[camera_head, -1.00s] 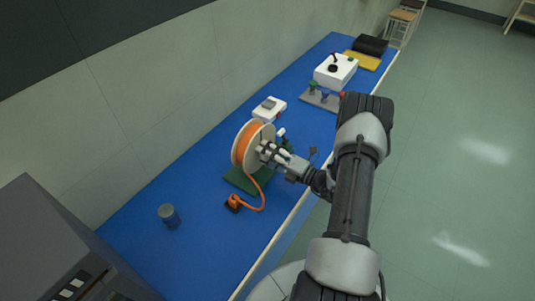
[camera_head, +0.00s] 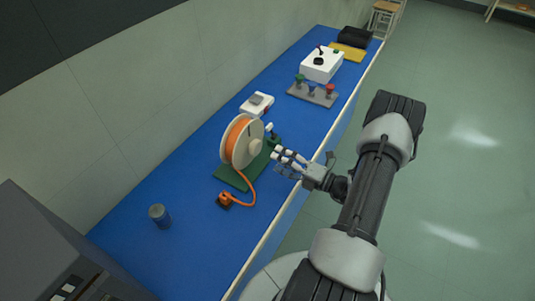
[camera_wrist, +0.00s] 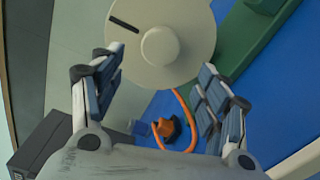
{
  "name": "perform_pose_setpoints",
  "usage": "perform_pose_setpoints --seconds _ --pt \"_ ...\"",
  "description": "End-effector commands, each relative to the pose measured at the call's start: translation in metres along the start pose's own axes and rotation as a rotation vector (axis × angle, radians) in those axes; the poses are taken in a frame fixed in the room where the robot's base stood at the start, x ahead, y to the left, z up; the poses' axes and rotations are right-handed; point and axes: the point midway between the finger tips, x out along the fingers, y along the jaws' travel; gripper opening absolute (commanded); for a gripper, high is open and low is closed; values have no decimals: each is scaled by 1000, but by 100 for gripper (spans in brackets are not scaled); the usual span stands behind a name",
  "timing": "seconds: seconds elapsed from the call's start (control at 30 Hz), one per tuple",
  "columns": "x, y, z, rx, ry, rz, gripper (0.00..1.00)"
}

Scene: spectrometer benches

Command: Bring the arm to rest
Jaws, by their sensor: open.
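My gripper (camera_head: 283,162) is open and empty, beside the near edge of the blue bench (camera_head: 190,255). It is to the right of the cream reel (camera_head: 255,134) wound with orange cable, and apart from it. In the wrist view the gripper's two fingers (camera_wrist: 152,98) are spread wide, with the reel's pale face and round hub (camera_wrist: 160,46) beyond them. My arm reaches in from the lower right in the head view.
The reel stands on a green base (camera_head: 233,178); its cable ends at an orange plug in a dark block (camera_head: 224,199). A grey-blue cylinder (camera_head: 159,215), a small white box (camera_head: 257,104), a knob rack (camera_head: 313,94) and a white device (camera_head: 322,65) stand on the bench. Right of the bench is open floor.

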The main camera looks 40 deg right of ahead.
Motion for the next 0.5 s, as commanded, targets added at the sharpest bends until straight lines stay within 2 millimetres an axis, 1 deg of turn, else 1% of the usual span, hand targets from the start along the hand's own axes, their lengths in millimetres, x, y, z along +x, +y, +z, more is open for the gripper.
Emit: perform_pose_setpoints --seconds 0.03,0.1,0.2,0.5 --pt "-8 0 1 0 -4 -1 68" --pt "-16 0 1 0 -3 -1 68" --pt "-22 0 0 0 -1 0 68" --pt "-24 0 0 0 0 0 68"
